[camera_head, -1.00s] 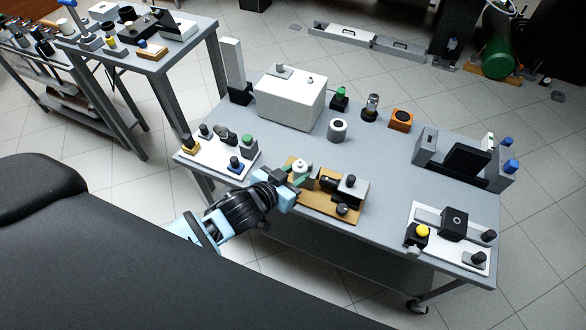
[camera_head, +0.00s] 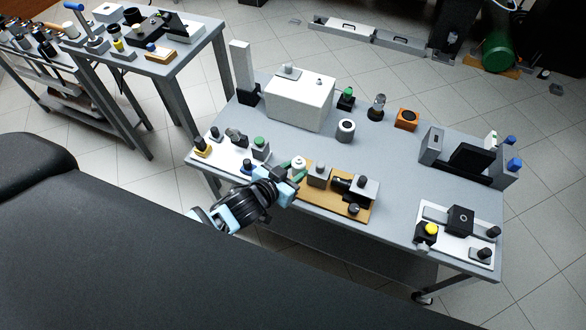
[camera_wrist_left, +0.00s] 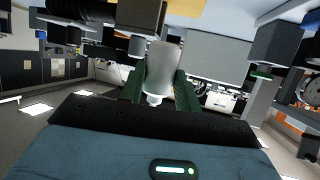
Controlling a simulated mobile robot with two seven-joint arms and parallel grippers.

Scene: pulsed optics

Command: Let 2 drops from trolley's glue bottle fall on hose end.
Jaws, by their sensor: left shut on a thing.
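My left gripper (camera_head: 294,171) is shut on a small white bottle (camera_head: 298,162), at the left end of a brown board on the table. In the left wrist view the bottle (camera_wrist_left: 164,68) sits between the green fingers. That view looks upside down, with ceiling lights low in the picture, so the nozzle seems to point up. The brown board (camera_head: 328,205) carries grey blocks and a black cylindrical part (camera_head: 341,183); I cannot tell for sure whether this is the hose end. My right gripper is not in view.
The grey table (camera_head: 290,140) also holds a white box (camera_head: 300,103), a white board with knobs (camera_head: 222,156) left of the gripper, and a white plate with a yellow button (camera_head: 432,229) at right. Another table (camera_head: 185,53) stands at the back left.

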